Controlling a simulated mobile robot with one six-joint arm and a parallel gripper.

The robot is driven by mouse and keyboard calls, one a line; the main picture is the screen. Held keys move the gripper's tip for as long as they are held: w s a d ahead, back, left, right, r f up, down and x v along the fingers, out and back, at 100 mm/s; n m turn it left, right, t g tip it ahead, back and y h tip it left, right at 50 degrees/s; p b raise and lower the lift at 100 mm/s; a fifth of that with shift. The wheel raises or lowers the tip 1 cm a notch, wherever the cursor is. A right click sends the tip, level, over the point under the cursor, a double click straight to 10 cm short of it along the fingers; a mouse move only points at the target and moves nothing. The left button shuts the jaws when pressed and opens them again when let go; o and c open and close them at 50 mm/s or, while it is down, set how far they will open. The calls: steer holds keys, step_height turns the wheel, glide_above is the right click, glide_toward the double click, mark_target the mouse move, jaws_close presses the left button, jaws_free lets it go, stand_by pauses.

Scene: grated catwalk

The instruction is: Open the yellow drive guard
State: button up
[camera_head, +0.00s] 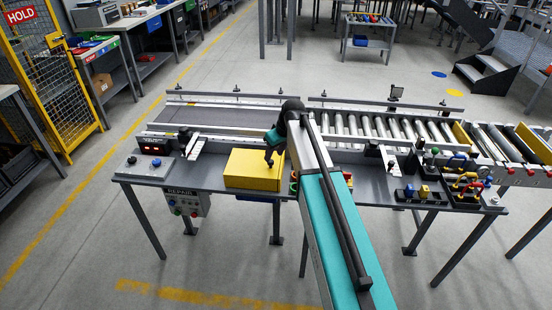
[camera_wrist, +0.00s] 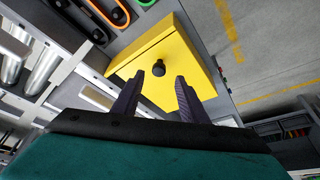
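The yellow drive guard (camera_head: 253,170) is a box with a flat yellow top on the grey workbench, left of the bench's middle. In the wrist view the guard (camera_wrist: 190,62) shows a round black knob (camera_wrist: 158,68) near one edge of its yellow face. The guard looks closed. My gripper (camera_head: 269,160) is over the right part of the guard in the head view. In the wrist view my gripper (camera_wrist: 170,82) has its two dark fingers apart, with the knob between and beyond the tips. Nothing is held. I cannot tell whether a finger touches the knob.
A roller conveyor (camera_head: 385,128) runs along the back right. A flat belt (camera_head: 240,115) lies behind the guard. Coloured parts in black holders (camera_head: 465,185) stand at the bench's right end. A control box (camera_head: 187,203) hangs under the bench's left side. Open floor lies in front.

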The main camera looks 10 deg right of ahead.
mark_target(271, 162)
steer(key=shift+p+x, duration=0.45)
steer(key=shift+x, duration=2.05)
steer(key=shift+c, duration=0.4)
